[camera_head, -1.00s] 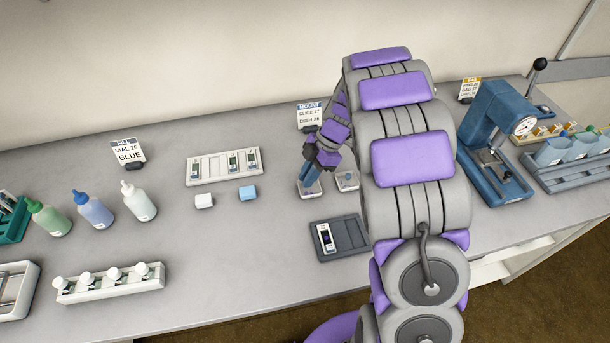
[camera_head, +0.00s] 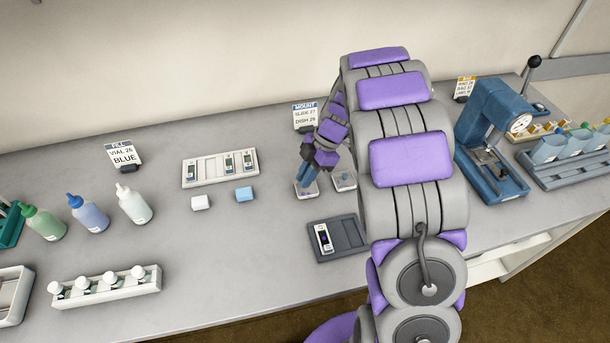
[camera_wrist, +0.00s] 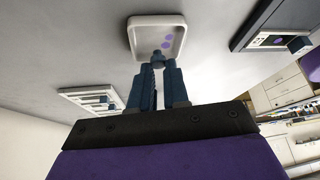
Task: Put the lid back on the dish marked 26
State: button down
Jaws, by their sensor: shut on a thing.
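My gripper (camera_head: 303,186) reaches down to a small square white dish (camera_head: 312,190) near the middle of the bench. In the wrist view, its fingers (camera_wrist: 158,62) are closed together at the near part of the dish (camera_wrist: 135,38), on a small piece that looks like a lid's knob. The fingers mostly hide it, and a clear lid plate cannot be made out. Purple spots show inside the dish. A second small dish (camera_head: 344,184) stands just to the right, partly behind my arm. I cannot read a mark on either dish.
A grey slide tray (camera_head: 348,236) lies in front of the dishes. A white slide rack (camera_head: 217,179) and white and blue blocks (camera_head: 245,194) lie to the left. A sign (camera_head: 305,115) stands behind, and a blue press (camera_head: 490,140) stands at right.

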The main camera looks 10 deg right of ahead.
jog(key=shift+d+f+b, duration=0.1)
jog(key=shift+d+b, duration=0.2)
dwell(0.4)
jog(key=c, duration=0.5)
grip_release()
jog(key=shift+c, duration=0.2)
jog(key=shift+r, duration=3.05)
jog(key=shift+c, duration=0.2)
grip_shut()
jog(key=shift+f, duration=2.6)
